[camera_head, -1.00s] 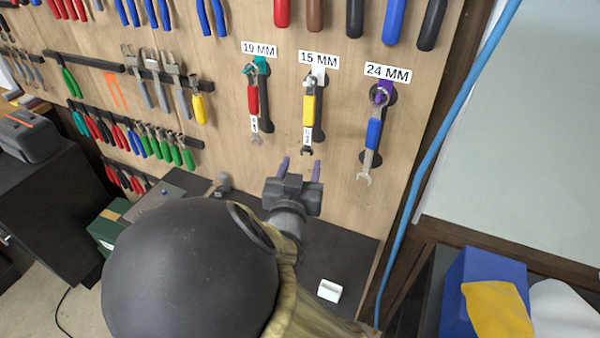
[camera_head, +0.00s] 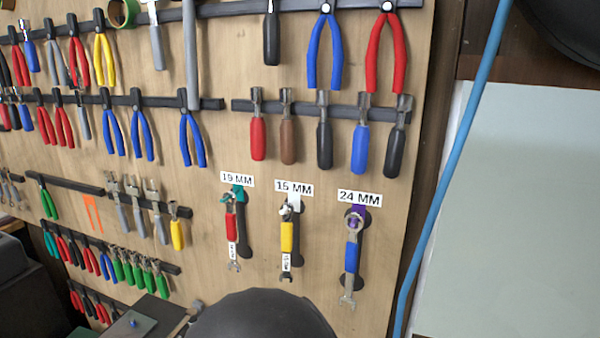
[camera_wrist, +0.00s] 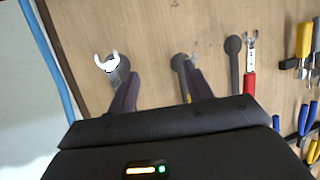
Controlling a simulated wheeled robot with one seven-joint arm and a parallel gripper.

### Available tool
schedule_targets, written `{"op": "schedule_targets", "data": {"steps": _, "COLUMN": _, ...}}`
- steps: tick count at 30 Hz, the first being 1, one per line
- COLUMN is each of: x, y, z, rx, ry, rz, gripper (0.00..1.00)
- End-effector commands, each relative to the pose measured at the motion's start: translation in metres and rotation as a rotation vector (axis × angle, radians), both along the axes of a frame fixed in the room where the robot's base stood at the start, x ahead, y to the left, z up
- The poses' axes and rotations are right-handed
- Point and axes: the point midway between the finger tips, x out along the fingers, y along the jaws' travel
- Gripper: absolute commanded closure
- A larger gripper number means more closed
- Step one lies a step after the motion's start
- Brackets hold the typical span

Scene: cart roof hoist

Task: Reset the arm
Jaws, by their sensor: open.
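My gripper (camera_wrist: 162,90) shows in the wrist view with its two dark purple fingers apart and nothing between them. It faces the wooden tool board, with the wrench ends beyond the fingers. In the head view only a dark rounded part of my arm shows at the bottom edge, and the gripper is hidden or out of frame. Three wrenches hang on the board under labels: the red 19 MM wrench (camera_head: 231,226), the yellow 15 MM wrench (camera_head: 287,238) and the blue 24 MM wrench (camera_head: 352,257). The red wrench also shows in the wrist view (camera_wrist: 249,84).
The wooden tool board (camera_head: 200,240) holds rows of pliers, and a row of chisel-like tools with handles (camera_head: 324,145) hangs above the wrenches. A blue hose (camera_head: 452,150) runs along the board's right edge. A pale panel (camera_head: 520,210) stands at the right.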

Motion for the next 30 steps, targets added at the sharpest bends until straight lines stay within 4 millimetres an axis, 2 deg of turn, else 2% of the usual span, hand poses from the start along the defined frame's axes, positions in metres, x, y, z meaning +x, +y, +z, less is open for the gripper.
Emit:
{"op": "schedule_targets", "data": {"steps": 1, "x": 0.0, "y": -0.01, "z": -0.008, "rx": 0.016, "ry": 0.056, "rz": -0.008, "gripper": 0.49}}
{"op": "schedule_targets", "data": {"steps": 6, "x": -0.008, "y": -0.032, "z": -0.033, "rx": 0.055, "ry": 0.243, "rz": 0.0, "gripper": 0.49}}
{"op": "schedule_targets", "data": {"steps": 13, "x": -0.03, "y": -0.058, "z": -0.051, "rx": 0.102, "ry": 0.458, "rz": 0.029, "gripper": 0.49}}
{"op": "schedule_targets", "data": {"steps": 20, "x": -0.059, "y": -0.085, "z": -0.055, "rx": 0.124, "ry": 0.638, "rz": 0.066, "gripper": 0.49}}
{"op": "schedule_targets", "data": {"steps": 30, "x": -0.114, "y": -0.131, "z": -0.045, "rx": 0.088, "ry": 0.864, "rz": 0.105, "gripper": 0.49}}
